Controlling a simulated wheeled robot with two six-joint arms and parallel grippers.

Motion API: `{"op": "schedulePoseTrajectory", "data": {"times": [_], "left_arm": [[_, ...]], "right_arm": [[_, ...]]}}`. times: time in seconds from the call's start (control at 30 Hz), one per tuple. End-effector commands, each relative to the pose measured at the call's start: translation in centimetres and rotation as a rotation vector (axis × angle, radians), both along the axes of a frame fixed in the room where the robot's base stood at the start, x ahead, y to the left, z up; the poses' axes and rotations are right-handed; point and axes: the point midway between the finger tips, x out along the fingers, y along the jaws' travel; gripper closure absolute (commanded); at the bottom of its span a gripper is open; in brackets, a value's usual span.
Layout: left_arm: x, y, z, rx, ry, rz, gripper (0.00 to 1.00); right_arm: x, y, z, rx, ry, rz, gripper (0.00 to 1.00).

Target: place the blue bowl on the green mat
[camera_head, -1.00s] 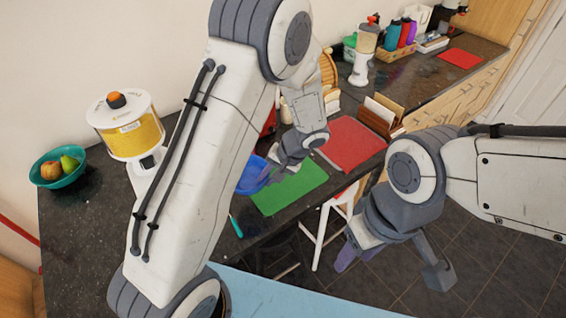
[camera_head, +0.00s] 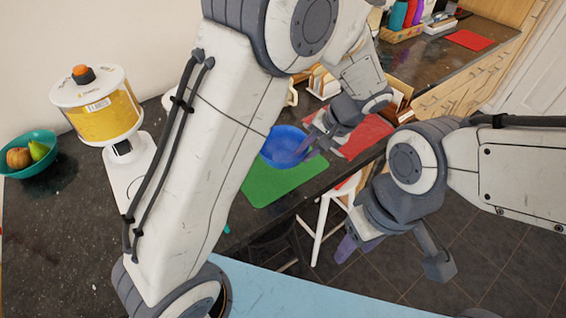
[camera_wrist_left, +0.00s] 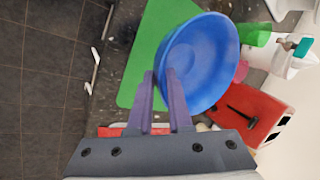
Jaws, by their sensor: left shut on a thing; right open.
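The blue bowl (camera_head: 281,147) is held by its rim in my left gripper (camera_head: 308,143). In the left wrist view the bowl (camera_wrist_left: 208,62) is in front of the fingers (camera_wrist_left: 161,73), which are shut on its near rim. The green mat (camera_head: 272,185) lies flat on the dark counter. The bowl overlaps the mat's far part in the head view and its right part in the wrist view (camera_wrist_left: 150,40). I cannot tell how high the bowl is above it. My right gripper (camera_head: 393,258) is open and empty, in front of the counter above the floor.
A red mat (camera_head: 365,133) lies right of the green one. A yellow dispenser (camera_head: 100,108) and a teal fruit bowl (camera_head: 30,155) stand at left. A red toaster (camera_wrist_left: 250,112) and a green cup (camera_wrist_left: 253,34) are near the bowl. A white stool (camera_head: 322,222) stands at the counter's front.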

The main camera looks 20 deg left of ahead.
Motion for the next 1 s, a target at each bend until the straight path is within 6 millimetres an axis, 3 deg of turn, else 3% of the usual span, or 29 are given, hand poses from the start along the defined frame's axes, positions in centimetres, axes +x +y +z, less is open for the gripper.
{"op": "schedulePoseTrajectory", "data": {"times": [0.1,0.3,0.7,1.0], "left_arm": [[0.3,2.8,-1.4,0.004,0.004,0.004,1.00],[0.8,5.4,-3.1,0.001,0.000,0.001,1.00],[0.9,5.7,-7.3,0.000,0.001,-0.003,1.00],[0.9,5.6,-7.6,0.000,-0.001,-0.002,1.00]], "right_arm": [[0.0,0.0,0.9,0.000,0.000,0.000,0.50],[0.0,0.0,1.4,0.000,0.000,0.000,0.50],[0.0,0.0,2.4,0.000,0.000,-0.001,0.50],[0.0,0.0,2.2,0.000,0.000,-0.001,0.50]]}}
